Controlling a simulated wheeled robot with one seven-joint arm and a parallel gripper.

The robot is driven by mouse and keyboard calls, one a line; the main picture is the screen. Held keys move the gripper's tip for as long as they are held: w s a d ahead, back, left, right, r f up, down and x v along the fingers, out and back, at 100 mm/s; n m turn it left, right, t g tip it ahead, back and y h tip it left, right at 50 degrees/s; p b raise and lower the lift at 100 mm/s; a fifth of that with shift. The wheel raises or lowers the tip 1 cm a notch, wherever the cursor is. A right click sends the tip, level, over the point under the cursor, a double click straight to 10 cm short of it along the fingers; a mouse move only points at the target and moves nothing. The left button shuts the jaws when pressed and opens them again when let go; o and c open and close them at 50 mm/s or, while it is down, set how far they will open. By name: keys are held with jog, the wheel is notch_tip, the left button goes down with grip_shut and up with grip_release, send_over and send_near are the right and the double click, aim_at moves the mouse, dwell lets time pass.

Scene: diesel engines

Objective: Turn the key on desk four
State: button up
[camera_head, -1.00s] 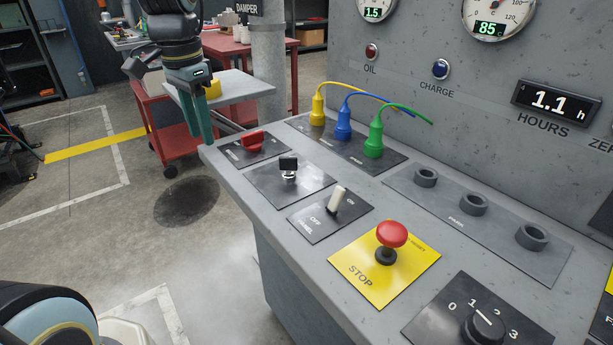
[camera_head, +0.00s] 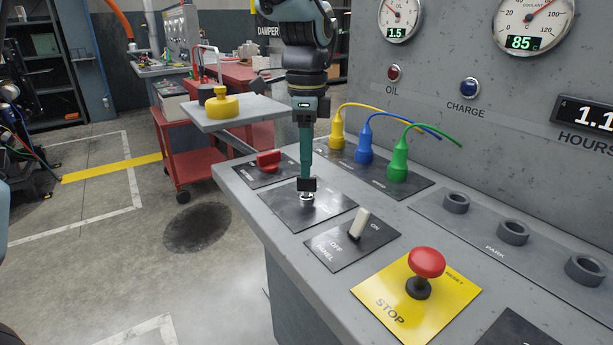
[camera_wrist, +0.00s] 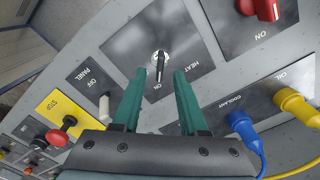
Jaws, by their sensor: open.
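The key (camera_head: 307,185) has a black head on a silver barrel and stands upright in a dark plate (camera_head: 285,208) on the grey sloping desk (camera_head: 245,180). In the wrist view the key (camera_wrist: 161,63) lies just beyond and between the fingertips, its head lined up towards the word ON; HEAT is printed to the right. My gripper (camera_head: 306,172) points down, with its green fingers right behind and above the key. In the wrist view my gripper (camera_wrist: 160,75) is open, with a finger on either side and nothing held. No desk number is readable.
A red knob (camera_head: 268,161) is left of the key and a white PANEL switch (camera_head: 359,223) is to its right. Yellow (camera_head: 337,130), blue (camera_head: 365,142) and green (camera_head: 398,160) plugs with cables stand behind. A red STOP button (camera_head: 426,264) is nearer.

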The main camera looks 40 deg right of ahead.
aim_at(307, 188)
jog(key=shift+f, duration=2.05)
jog(key=shift+c, duration=0.2)
grip_shut()
